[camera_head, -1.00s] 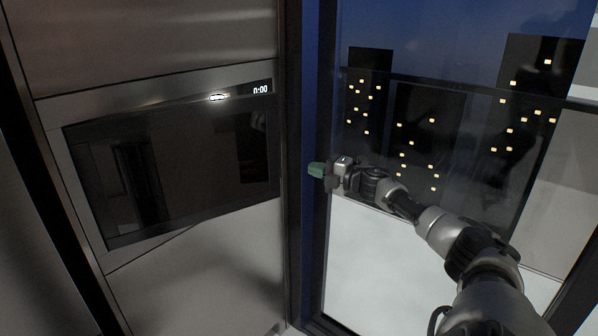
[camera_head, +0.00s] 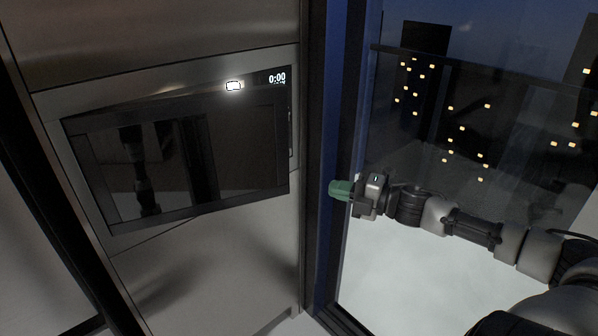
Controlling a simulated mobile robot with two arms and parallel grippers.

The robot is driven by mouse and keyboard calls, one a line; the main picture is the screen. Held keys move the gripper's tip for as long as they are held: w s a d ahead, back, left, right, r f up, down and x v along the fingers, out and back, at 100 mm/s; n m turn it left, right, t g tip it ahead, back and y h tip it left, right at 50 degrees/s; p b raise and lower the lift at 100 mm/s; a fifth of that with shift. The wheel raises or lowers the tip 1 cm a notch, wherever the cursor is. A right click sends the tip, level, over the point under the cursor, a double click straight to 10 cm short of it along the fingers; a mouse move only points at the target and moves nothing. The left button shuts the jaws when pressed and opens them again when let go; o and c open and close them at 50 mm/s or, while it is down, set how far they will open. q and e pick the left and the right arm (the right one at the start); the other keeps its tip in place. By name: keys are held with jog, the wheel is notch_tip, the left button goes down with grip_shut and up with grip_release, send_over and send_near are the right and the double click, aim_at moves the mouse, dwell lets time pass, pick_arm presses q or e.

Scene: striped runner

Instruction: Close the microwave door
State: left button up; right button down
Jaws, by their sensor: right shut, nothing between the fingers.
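The microwave (camera_head: 245,200) is built into a steel cabinet front on the left. Its dark glass door (camera_head: 240,150) faces me at a slant and looks nearly flush with the frame. A narrow dark slot shows along its right edge, and I cannot tell if the door is fully shut. A lit display reading 0:00 (camera_head: 277,78) sits at its upper right. My right gripper (camera_head: 338,189), with green fingertips, is shut and empty. It points left, to the right of the microwave and apart from the door. My left gripper is not in view.
A dark blue upright post (camera_head: 325,150) stands between the cabinet and a large window (camera_head: 400,150) with lit buildings behind. The right arm reaches across in front of the glass. A steel panel (camera_head: 220,255) lies below the microwave. The door glass reflects an arm shape.

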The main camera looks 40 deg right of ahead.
jog(key=p, duration=0.2)
send_near(285, 169)
jog(key=shift+w+a, duration=1.85)
jog(key=shift+a, duration=0.2)
jog(key=shift+w+d, duration=0.25)
jog(key=shift+w, duration=0.75)
jog(key=shift+d, duration=0.15)
